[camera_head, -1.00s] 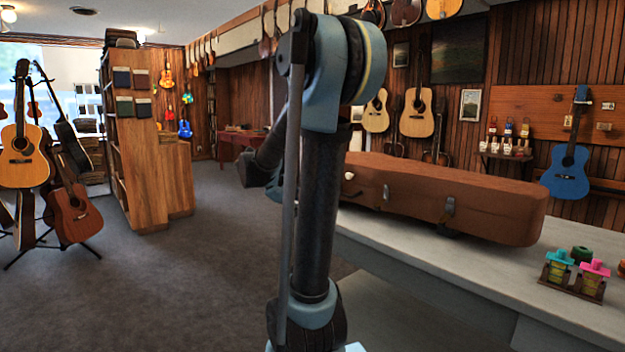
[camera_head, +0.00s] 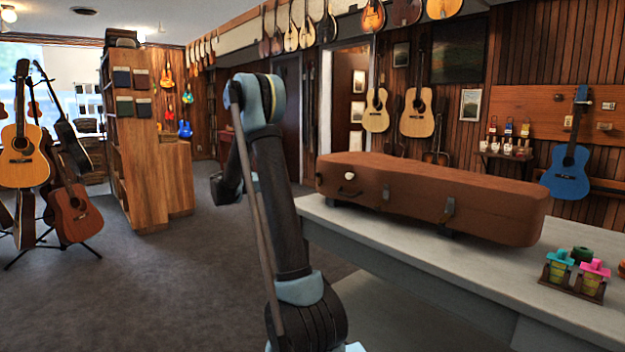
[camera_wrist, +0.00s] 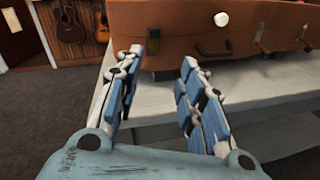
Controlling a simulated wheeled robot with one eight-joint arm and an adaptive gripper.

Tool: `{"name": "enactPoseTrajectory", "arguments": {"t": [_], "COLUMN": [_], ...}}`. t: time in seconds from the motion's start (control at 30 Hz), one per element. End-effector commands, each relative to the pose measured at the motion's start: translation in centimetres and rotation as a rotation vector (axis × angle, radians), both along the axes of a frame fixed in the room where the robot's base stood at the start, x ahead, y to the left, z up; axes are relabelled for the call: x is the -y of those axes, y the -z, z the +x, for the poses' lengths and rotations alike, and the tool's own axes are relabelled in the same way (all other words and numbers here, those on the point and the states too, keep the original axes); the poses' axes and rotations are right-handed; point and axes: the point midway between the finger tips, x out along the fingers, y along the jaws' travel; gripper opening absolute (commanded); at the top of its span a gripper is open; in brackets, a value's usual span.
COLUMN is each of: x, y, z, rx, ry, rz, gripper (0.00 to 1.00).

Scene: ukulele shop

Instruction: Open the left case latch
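The brown instrument case (camera_head: 420,187) lies closed on the grey counter in the head view. A left latch (camera_head: 386,194) and a right latch (camera_head: 448,208) show on its front. The latches look upright against the case. In the wrist view the case (camera_wrist: 165,32) is ahead, with a dark handle (camera_wrist: 213,50), one latch (camera_wrist: 262,42) and another near the right edge (camera_wrist: 306,36). My gripper (camera_wrist: 160,62) is open and empty, its fingers apart, short of the case and touching nothing. In the head view its fingers cannot be made out.
The counter (camera_head: 440,265) has a bare front strip. A small rack with colourful items (camera_head: 575,275) stands at its right end. A round white spot (camera_wrist: 221,19) is on the case above the handle. Guitars on stands (camera_head: 60,190) are at far left; open floor lies between.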

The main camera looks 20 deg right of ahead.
Motion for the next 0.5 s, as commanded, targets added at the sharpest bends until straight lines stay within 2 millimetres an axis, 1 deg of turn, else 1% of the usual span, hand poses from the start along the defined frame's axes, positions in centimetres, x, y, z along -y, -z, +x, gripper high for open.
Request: {"name": "enactPoseTrajectory", "arguments": {"t": [0.03, 0.13, 0.23, 0.37, 0.5], "x": [-0.2, -0.4, -0.1, 1.3, 3.6], "y": [0.1, 0.2, 0.2, 0.2, 0.2], "z": [0.5, 1.0, 1.1, 1.3, 1.7], "rx": [-0.009, -0.022, -0.027, -0.027, -0.026], "ry": [0.000, 0.001, 0.002, 0.002, 0.003], "rz": [-0.017, -0.038, -0.046, -0.046, -0.046], "gripper": [0.36, 0.36, 0.36, 0.36, 0.36]}}
